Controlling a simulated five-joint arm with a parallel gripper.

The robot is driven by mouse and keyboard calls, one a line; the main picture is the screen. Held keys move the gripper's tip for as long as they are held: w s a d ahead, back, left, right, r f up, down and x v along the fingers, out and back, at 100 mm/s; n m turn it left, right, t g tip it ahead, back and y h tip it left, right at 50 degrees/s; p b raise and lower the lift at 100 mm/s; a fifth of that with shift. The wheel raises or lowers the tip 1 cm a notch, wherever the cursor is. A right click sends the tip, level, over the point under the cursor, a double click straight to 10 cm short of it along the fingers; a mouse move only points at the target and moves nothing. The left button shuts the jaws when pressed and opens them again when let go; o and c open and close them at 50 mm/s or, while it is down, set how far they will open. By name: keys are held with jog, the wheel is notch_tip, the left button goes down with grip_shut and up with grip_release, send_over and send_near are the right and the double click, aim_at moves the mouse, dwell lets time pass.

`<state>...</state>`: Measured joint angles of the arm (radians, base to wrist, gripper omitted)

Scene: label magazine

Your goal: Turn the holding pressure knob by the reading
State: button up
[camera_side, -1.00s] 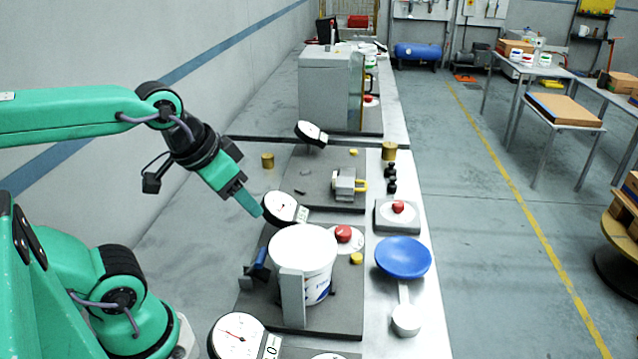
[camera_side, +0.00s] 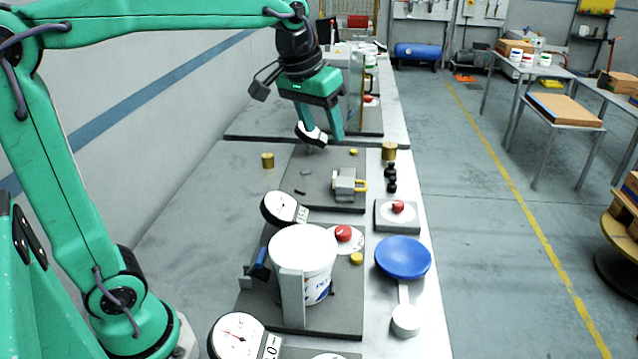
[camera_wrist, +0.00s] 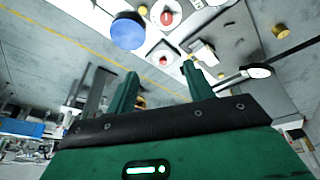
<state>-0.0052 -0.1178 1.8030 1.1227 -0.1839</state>
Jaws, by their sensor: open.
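My gripper (camera_side: 321,137) is open and empty, pointing down above the far part of the bench. In the wrist view its two green fingers (camera_wrist: 160,73) stand apart. One red knob (camera_side: 343,233) sits on a white disc beside the white bucket; another red knob (camera_side: 398,207) sits on a square grey base farther right. Both are well nearer the side camera than my gripper. A round white gauge (camera_side: 279,207) with a digit tag stands left of the first knob. A second gauge (camera_side: 236,336) is at the near edge, and a third (camera_side: 311,133) is partly behind my fingers. I cannot tell which knob sets holding pressure.
A white bucket (camera_side: 302,250) stands behind a grey upright post (camera_side: 291,298). A blue dish (camera_side: 403,256) is on the right edge of the bench. A small grey block with a yellow loop (camera_side: 347,185) and brass cylinders (camera_side: 389,151) lie farther back.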

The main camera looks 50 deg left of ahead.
jog(key=w+f+n+g, duration=0.1)
jog(key=w, duration=0.9)
jog(key=n+g, duration=0.3)
send_over(399, 203)
notch_tip(399, 203, down, 20)
jog(key=shift+r, duration=0.2)
jog(key=shift+f+n, duration=0.3)
jog(key=shift+f, duration=0.15)
jog(key=shift+f, duration=0.15)
jog(key=shift+f, duration=3.8)
jog(key=c, duration=1)
